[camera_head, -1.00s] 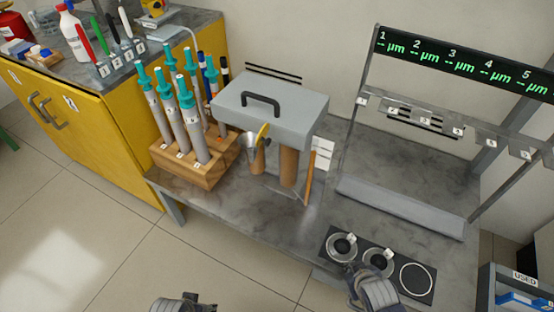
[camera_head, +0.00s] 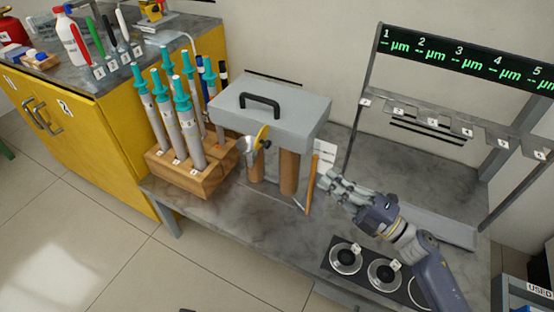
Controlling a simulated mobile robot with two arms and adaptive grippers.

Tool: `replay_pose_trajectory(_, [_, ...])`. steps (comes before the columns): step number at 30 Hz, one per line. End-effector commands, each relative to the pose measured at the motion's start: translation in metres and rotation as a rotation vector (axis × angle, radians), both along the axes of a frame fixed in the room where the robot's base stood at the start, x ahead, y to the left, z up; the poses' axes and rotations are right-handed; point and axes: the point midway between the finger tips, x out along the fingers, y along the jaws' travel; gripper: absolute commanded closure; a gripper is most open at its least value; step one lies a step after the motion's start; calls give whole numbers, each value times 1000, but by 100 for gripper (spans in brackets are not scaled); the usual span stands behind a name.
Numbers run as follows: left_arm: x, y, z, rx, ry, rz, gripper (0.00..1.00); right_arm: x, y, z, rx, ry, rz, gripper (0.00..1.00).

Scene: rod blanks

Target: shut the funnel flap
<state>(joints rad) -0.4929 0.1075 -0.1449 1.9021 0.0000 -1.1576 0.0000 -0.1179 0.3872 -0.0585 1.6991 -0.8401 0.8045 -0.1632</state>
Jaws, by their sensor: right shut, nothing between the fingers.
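A small silver funnel (camera_head: 249,153) sits at the front of a grey box with a black handle (camera_head: 270,108). My right gripper (camera_head: 328,181) is shut and empty. It is to the right of the funnel and flap, apart from them, beside a thin orange upright strip (camera_head: 312,184). My left gripper does not show clearly; only a dark sliver appears at the bottom edge.
A wooden rack (camera_head: 190,178) of teal-capped tubes stands left of the funnel. Brown cylinders (camera_head: 289,172) stand under the grey box. A black plate with round dishes (camera_head: 345,258) lies at the bench front. A display frame (camera_head: 460,58) stands on the right.

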Motion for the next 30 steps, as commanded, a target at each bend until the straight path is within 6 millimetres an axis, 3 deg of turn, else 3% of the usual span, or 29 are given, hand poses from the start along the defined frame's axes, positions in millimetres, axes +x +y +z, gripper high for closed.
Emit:
replay_pose_trajectory(4, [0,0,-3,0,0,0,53,-12,8,-1,-57,-54,84,100])
replay_pose_trajectory(8, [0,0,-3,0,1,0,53,-11,15,2,-66,-66,103,100])
replay_pose_trajectory(24, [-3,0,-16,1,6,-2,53,44,99,26,-62,-66,101,100])
replay_pose_trajectory(30, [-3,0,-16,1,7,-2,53,57,119,30,-63,-64,100,100])
